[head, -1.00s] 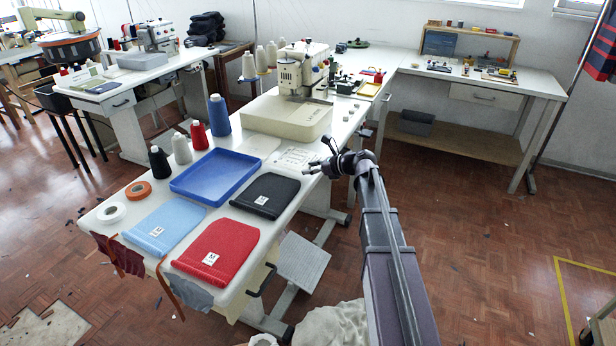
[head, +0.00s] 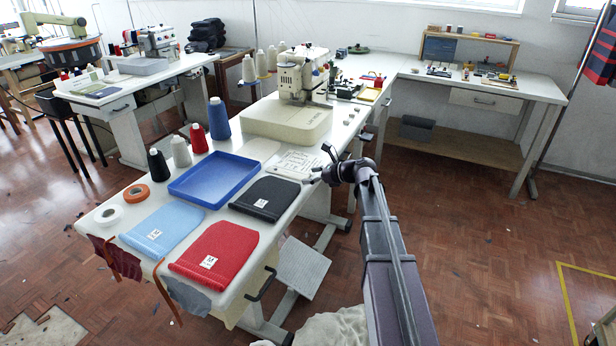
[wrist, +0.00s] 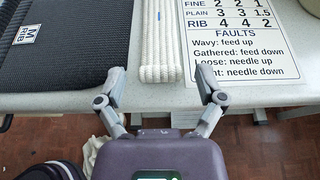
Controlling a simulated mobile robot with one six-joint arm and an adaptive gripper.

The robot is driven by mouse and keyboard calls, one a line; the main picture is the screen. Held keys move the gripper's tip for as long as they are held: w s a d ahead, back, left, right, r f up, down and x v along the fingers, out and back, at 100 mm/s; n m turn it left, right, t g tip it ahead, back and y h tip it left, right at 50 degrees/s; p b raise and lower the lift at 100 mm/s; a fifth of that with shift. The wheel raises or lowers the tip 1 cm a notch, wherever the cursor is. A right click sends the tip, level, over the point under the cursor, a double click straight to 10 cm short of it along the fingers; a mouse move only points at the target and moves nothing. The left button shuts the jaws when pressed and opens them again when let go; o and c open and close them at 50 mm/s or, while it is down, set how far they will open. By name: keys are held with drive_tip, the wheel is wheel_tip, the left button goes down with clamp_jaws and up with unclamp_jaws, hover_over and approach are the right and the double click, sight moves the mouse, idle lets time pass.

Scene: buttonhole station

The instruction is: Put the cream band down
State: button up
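The cream band (wrist: 160,35) is a ribbed, folded strip in the wrist view. It lies flat on the white table (wrist: 90,102) between a dark ribbed panel (wrist: 65,45) and a printed settings card (wrist: 245,40). Its near end is close to the table's front edge. My gripper (wrist: 161,73) is open, with one fingertip to each side of the band's near end and gaps between. Nothing is held. In the head view my gripper (head: 319,165) is at the table's front edge, right of the dark panel; I cannot make out the band clearly there.
Left along the table lie a red panel (head: 216,250), a light-blue panel (head: 160,228) and a blue tray (head: 213,180). Thread cones stand behind the tray. A cream sewing machine (head: 290,118) stands behind the card.

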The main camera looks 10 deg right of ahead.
drive_tip(key=shift+r, duration=0.15)
drive_tip(key=shift+s+d+r+p, duration=0.25)
drive_tip(key=shift+s+d+p, duration=0.1)
drive_tip(key=shift+d+p, duration=0.1)
drive_tip(key=p+v, duration=0.4)
drive_tip(key=v, duration=0.6)
drive_tip(key=shift+s+d, duration=0.2)
drive_tip(key=shift+d, duration=0.1)
drive_tip(key=shift+r, duration=0.15)
drive_tip(key=s+a+f+n+g+h, duration=0.4)
drive_tip(key=s+a+f+n+g, duration=0.1)
drive_tip(key=s+a+f+n, duration=0.45)
drive_tip(key=s+f+n+g+h, duration=0.2)
drive_tip(key=s+n+h, duration=0.5)
drive_tip(key=s+n, duration=0.6)
drive_tip(key=shift+n+g, duration=0.5)
drive_tip(key=shift+n, duration=0.85)
